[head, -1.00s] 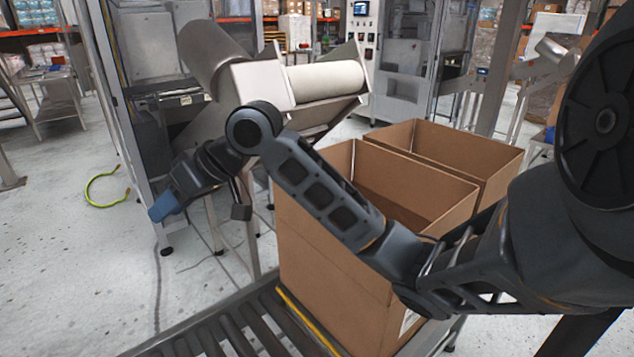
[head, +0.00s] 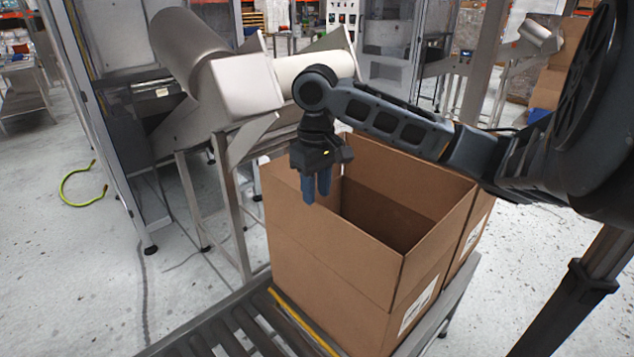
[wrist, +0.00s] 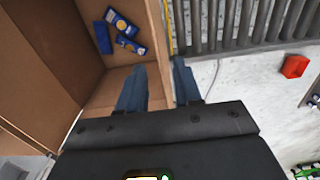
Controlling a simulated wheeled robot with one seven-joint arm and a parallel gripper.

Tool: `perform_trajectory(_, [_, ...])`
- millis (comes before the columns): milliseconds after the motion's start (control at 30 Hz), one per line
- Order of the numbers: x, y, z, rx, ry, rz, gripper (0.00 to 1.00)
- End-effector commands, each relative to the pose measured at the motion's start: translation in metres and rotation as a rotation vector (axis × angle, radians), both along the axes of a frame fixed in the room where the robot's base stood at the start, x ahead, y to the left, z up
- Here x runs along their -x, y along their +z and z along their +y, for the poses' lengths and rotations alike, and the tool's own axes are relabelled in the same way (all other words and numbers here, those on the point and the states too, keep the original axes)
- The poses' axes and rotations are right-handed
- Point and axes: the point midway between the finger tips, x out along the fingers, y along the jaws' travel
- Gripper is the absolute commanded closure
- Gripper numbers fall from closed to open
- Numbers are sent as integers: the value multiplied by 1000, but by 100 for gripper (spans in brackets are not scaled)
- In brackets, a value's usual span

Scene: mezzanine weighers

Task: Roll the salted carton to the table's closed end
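Two open-topped brown cartons stand one behind the other on the roller table (head: 225,325). The near carton (head: 330,265) has a white label on its right side; I cannot read which is salted. The far carton (head: 477,222) is mostly hidden behind it. My gripper (head: 316,201) points down at the near carton's left rim. In the wrist view my gripper (wrist: 158,68) is open, with one finger over the inside and one outside the carton wall (wrist: 155,30). Blue packets (wrist: 126,34) lie inside that carton. Whether the fingers touch the wall is unclear.
Bare rollers also show in the wrist view (wrist: 245,22). A yellow strip (head: 303,322) lies beside the near carton. A metal machine with a chute (head: 245,90) stands behind, left. A yellow-green hose (head: 65,185) lies on the floor. A red object (wrist: 294,66) shows in the wrist view.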

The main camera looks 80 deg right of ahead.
Motion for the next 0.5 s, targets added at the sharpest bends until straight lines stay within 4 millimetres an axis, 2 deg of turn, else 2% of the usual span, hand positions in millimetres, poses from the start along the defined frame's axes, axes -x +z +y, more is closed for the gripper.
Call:
perform_trajectory(333, [-1, -3, 0, 0, 1, -1, 66])
perform_trajectory(500, [0, -20, 0, -2, -1, -1, 66])
